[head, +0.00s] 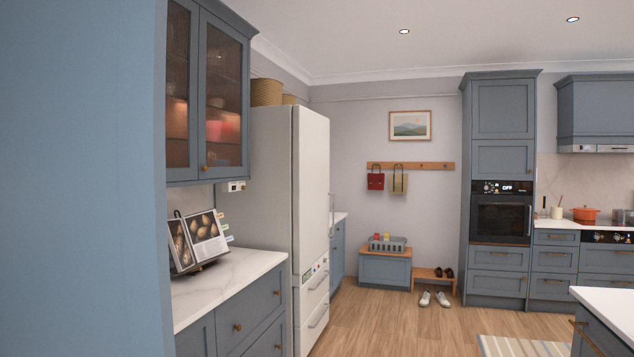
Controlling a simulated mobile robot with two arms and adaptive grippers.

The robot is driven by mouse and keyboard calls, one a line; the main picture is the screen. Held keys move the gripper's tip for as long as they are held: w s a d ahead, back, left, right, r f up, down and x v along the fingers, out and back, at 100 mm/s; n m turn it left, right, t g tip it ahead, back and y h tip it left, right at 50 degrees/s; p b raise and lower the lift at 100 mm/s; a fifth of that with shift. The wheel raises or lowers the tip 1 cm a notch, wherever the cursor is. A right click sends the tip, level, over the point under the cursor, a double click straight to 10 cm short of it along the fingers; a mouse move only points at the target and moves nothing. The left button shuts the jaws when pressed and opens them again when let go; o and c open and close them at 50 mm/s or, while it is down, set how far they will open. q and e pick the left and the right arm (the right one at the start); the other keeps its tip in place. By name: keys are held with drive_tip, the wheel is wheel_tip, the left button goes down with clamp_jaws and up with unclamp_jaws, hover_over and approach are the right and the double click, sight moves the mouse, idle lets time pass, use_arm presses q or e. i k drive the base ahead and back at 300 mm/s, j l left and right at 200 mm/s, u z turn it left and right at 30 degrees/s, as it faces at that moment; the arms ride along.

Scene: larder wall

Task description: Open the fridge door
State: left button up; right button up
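The white fridge (311,185) stands along the left wall, past a marble-topped counter. Its side panel faces me and its front is seen at a steep angle. The tall upper door looks shut, with a vertical handle (331,214) near its far edge. Drawers with horizontal handles (318,281) sit below it and look shut. Neither of my grippers shows in the head view.
A blue panel (80,180) fills the near left. The counter (225,283), with an open cookbook (200,240), juts out before the fridge. A white-topped unit (610,308) is at the right. A rug (525,346) and shoes (434,298) lie on the floor; the wooden floor between is clear.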

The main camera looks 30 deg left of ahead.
sight(310, 129)
drive_tip(key=i+l, duration=0.15)
drive_tip(key=i, duration=0.25)
drive_tip(key=i+l, duration=0.1)
drive_tip(key=i, duration=0.25)
drive_tip(key=i+j+u, duration=0.2)
drive_tip(key=i, duration=1.05)
drive_tip(key=i+l+u, duration=0.25)
drive_tip(key=i, duration=0.95)
drive_tip(key=i+u, duration=0.15)
drive_tip(key=i, duration=0.45)
drive_tip(key=i+u, duration=0.15)
drive_tip(key=i, duration=0.5)
drive_tip(key=i+l+u, duration=0.1)
drive_tip(key=i, duration=0.5)
drive_tip(key=i+l+u, duration=0.15)
drive_tip(key=i+l, duration=0.15)
drive_tip(key=i, duration=0.3)
